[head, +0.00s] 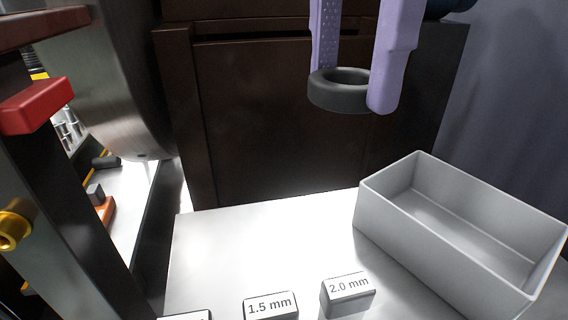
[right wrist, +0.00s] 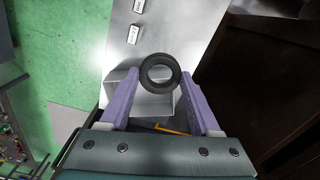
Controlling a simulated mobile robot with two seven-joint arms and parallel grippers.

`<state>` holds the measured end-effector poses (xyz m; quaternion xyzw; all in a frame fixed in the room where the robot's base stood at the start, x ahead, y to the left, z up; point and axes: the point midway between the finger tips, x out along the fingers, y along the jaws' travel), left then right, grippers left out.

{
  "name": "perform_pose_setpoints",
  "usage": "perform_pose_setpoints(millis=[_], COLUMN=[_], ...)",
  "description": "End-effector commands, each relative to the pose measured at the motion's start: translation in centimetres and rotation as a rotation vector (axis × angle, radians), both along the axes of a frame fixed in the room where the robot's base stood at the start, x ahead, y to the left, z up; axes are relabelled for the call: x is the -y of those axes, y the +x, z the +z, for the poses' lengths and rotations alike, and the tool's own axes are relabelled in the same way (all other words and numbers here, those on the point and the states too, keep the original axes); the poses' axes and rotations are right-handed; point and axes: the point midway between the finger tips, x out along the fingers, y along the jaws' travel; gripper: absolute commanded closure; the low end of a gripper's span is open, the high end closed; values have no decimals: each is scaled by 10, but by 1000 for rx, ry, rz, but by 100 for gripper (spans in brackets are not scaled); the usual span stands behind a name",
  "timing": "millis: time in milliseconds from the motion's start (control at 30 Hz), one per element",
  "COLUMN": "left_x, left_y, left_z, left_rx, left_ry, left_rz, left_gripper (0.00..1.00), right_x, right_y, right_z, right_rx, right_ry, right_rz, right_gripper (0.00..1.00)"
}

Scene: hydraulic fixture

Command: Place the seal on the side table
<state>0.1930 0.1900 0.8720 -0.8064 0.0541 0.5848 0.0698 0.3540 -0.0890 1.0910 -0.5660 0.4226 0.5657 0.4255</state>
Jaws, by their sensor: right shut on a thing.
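The seal is a dark grey ring (head: 340,98). My right gripper (head: 352,88) has purple fingers and is shut on the seal, one finger on each side. It holds the seal in the air, level, in front of the dark brown cabinet. In the right wrist view the seal (right wrist: 160,73) sits between the fingertips of the right gripper (right wrist: 160,84). The side table (head: 235,245) is a bright white top at the bottom of the head view, lower than the seal. It also shows in the right wrist view (right wrist: 165,40). My left gripper is not in view.
A grey open tray (head: 375,222), empty, stands on the table's right side. Labelled blocks, "1.5 mm" (head: 270,306) and "2.0 mm" (head: 347,294), stand at the near edge. The table's left and middle are clear. A dark cabinet (head: 280,120) rises behind; metal machinery (head: 110,80) stands left.

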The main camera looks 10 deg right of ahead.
Motion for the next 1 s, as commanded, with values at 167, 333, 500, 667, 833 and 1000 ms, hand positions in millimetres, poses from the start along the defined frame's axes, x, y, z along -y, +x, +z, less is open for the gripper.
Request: perform_pose_setpoints(millis=[167,333,500,667,833,1000], left_x=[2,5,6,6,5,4], left_y=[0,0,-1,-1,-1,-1], left_z=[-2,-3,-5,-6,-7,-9], left_rx=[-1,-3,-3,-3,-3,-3], left_ry=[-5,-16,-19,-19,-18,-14], left_rz=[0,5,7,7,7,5], left_gripper=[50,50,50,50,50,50], right_x=[1,0,0,0,0,0], right_y=[-2,-2,-1,-1,-1,-1], right_z=[-42,-93,-134,-151,-166,-193], right_rx=[-9,-9,-5,-3,-4,-4], right_ry=[-3,-2,0,-1,-1,0], right_rz=[15,13,12,12,11,11], right_gripper=[88,88,88,88,88,88])
